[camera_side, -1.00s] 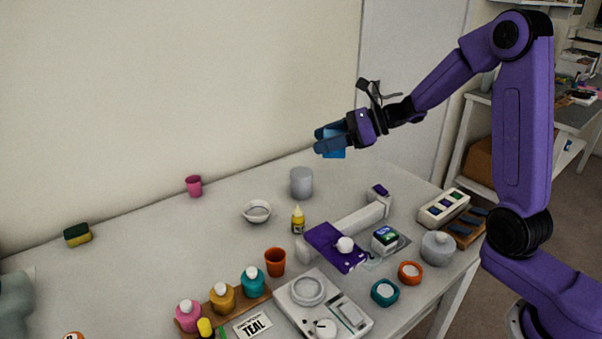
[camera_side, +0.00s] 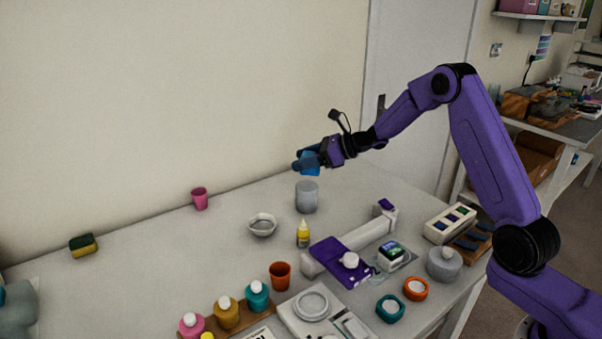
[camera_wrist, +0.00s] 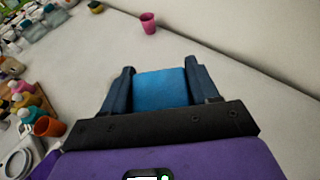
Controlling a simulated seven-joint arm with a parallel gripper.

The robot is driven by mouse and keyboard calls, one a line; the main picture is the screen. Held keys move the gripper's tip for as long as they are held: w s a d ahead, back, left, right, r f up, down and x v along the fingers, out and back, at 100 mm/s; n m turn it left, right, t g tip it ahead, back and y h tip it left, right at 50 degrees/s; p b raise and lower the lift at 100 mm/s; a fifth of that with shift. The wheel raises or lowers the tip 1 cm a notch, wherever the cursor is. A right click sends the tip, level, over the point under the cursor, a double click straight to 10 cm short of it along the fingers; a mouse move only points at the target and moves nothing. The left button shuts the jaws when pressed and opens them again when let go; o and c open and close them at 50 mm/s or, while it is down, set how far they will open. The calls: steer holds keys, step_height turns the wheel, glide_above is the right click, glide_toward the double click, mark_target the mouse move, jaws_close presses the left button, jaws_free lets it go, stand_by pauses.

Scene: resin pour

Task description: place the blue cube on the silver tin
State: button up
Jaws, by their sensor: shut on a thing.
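My gripper (camera_side: 307,162) is shut on the blue cube (camera_side: 312,164), holding it in the air. In the wrist view the blue cube (camera_wrist: 162,88) sits between the two dark blue fingers of my gripper (camera_wrist: 160,85). The silver tin (camera_side: 307,197) stands upright on the table just below the cube in the side view, with a small gap seen between them. The tin is not seen in the wrist view, where my gripper covers the area beneath.
A white bowl (camera_side: 262,225) and a yellow bottle (camera_side: 303,234) stand close to the tin. A pink cup (camera_side: 200,198) and a sponge (camera_side: 83,245) are by the wall. An orange cup (camera_side: 281,276) and several paint bottles stand in front.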

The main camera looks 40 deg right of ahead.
mark_target(301, 185)
steer(key=shift+w+f, duration=0.65)
steer(key=shift+f, duration=0.1)
steer(key=shift+w+f, duration=0.15)
steer(key=shift+f, duration=1.55)
steer(key=shift+f, duration=0.1)
steer(key=o, duration=1.1)
